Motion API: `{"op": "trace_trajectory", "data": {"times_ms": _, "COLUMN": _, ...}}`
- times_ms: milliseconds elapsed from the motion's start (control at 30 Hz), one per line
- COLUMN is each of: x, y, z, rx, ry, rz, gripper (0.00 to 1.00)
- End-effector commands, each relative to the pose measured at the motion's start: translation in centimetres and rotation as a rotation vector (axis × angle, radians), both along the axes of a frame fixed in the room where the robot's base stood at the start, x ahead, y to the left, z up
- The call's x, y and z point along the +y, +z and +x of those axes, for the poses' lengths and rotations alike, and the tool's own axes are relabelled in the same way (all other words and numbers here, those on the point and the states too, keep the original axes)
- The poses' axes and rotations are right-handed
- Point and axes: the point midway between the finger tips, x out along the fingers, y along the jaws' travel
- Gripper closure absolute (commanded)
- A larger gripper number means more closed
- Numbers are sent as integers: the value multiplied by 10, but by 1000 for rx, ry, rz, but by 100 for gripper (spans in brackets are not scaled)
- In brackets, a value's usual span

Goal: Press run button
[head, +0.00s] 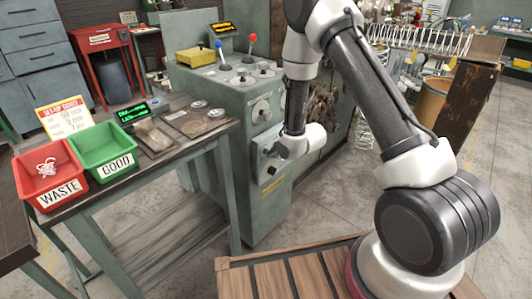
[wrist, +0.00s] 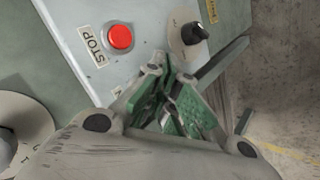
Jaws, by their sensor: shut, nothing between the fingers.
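The spring coiler's control panel shows in the wrist view (wrist: 85,22), tilted in the picture. It carries a red button (wrist: 120,37) beside a STOP label (wrist: 92,45), and a black knob (wrist: 193,33) to the right. My gripper (wrist: 172,85) is shut and empty in front of the panel, below and right of the red button in the picture. Its fingers cover part of the panel; a label's edge shows just left of them. No run button can be made out. In the head view, my wrist hides the gripper at the green coiler cabinet (head: 225,118).
A table left of the cabinet holds a red WASTE bin (head: 48,176), a green GOOD bin (head: 103,150) and a small green-lit display (head: 132,113). A blue-knobbed and a red-knobbed lever rise from the cabinet top. A rusty plate (head: 465,100) stands at the right.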

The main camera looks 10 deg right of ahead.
Motion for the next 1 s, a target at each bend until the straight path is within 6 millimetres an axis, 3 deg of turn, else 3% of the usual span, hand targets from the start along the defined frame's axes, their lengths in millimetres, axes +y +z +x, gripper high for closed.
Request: {"op": "trace_trajectory", "data": {"times_ms": 1000, "x": 5, "y": 0, "z": 6, "rx": 1, "ry": 1, "rz": -1, "gripper": 100}}
